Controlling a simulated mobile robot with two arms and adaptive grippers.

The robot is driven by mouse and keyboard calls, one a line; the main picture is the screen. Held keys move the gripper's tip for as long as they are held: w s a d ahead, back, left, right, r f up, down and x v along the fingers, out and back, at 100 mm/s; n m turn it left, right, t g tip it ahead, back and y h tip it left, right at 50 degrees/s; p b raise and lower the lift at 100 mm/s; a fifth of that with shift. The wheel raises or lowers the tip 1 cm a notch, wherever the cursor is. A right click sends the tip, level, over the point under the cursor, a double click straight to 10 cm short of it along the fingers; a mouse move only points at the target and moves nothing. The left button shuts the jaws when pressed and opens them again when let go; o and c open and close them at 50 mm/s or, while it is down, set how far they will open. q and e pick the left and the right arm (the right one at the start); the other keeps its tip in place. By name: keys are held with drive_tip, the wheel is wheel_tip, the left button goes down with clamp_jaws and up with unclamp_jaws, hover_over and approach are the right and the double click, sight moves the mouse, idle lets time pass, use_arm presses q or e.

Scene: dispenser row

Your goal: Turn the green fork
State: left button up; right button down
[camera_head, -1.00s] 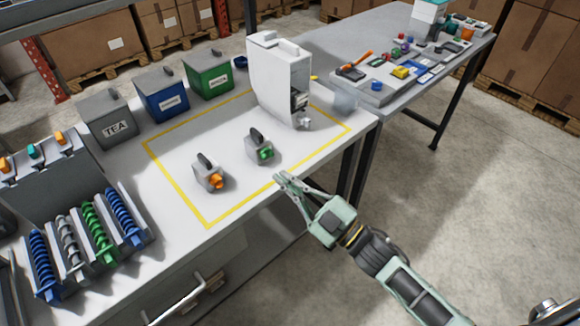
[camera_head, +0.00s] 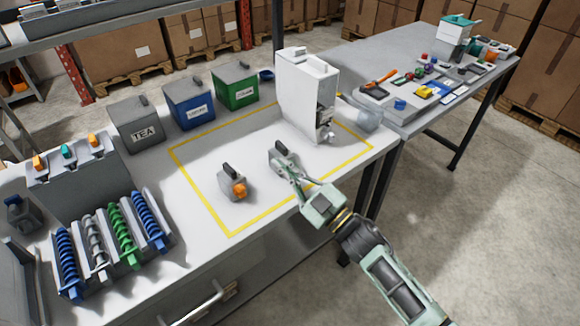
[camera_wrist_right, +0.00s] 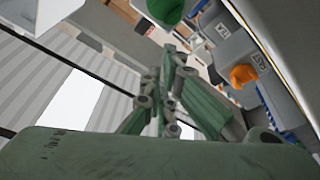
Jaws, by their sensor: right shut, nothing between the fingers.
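The green fork (camera_wrist_right: 165,10) is the green piece at the top edge of the right wrist view, partly cut off. In the head view it is hidden behind my right gripper. Its small grey block with a dark top handle (camera_head: 281,147) stands inside the yellow outline. My right gripper (camera_head: 278,166) is at the front of this block, shut and empty. In the right wrist view its fingertips (camera_wrist_right: 172,55) are together, a little below the green fork. I cannot tell whether they touch it. My left gripper is not in view.
A similar block with an orange knob (camera_head: 239,190) stands to the left. A white dispenser (camera_head: 308,95) stands behind on the right. Tea, blue and green bins line the back. Coil dispensers (camera_head: 110,245) fill the left end. The table inside the yellow outline (camera_head: 205,207) is mostly clear.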

drive_tip(key=shift+w+d+f, duration=0.25)
drive_tip(key=shift+d+f, duration=0.25)
drive_tip(key=shift+f, duration=0.3)
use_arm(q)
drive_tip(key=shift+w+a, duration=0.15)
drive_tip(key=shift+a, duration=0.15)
use_arm(e)
drive_tip(key=shift+d+f+n+b, duration=0.1)
drive_tip(key=shift+f+n+b, duration=0.5)
drive_tip(key=shift+n, duration=0.1)
drive_tip(key=shift+n+g, duration=0.4)
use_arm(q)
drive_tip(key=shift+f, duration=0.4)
